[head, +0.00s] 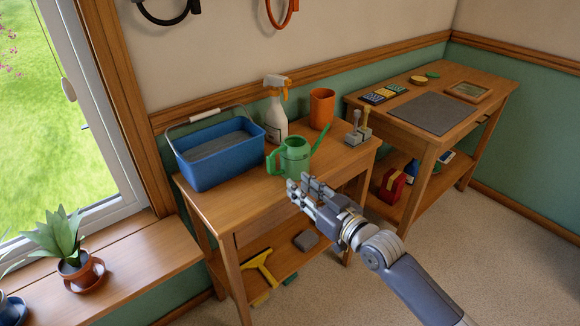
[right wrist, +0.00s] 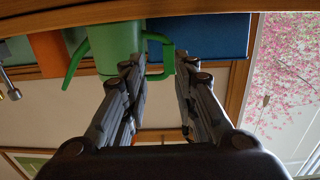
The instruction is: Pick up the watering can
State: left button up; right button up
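The green watering can (head: 294,157) stands upright on the near wooden table, with its handle to the left and its spout to the upper right. My right gripper (head: 302,187) is in front of the can, close to its lower near side. In the right wrist view, which is upside down, the can (right wrist: 115,42) is straight ahead and its handle (right wrist: 167,58) lies in line with the gap between the open fingers (right wrist: 159,66). The fingers hold nothing. I cannot tell whether the tips touch the can. My left gripper is not in view.
On the near table (head: 225,208), a blue bin (head: 217,153) stands left of the can, a white spray bottle (head: 275,112) behind it, an orange pot (head: 321,108) behind right and small hand tools (head: 357,130) to the right. The table's front left is clear.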

aim_at(273, 167)
jog(key=shift+y, duration=0.4)
jog(key=w+a, duration=0.1)
jog(key=w+a+r, duration=0.1)
jog(key=a, duration=0.1)
jog(key=w+a, duration=0.1)
jog(key=w, duration=0.1)
jog(key=shift+a+r+b, duration=0.15)
jog(key=shift+r+b, duration=0.15)
jog(key=shift+r, duration=0.1)
jog(key=w+a, duration=0.1)
jog(key=w+a+f+b, duration=0.1)
jog(key=w, duration=0.1)
jog(key=shift+w+a, duration=0.55)
jog(key=shift+w, duration=0.1)
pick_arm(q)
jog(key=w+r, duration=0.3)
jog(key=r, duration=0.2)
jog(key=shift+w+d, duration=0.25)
pick_arm(e)
jog(key=shift+c, duration=0.6)
jog(key=shift+r, duration=0.1)
grip_shut()
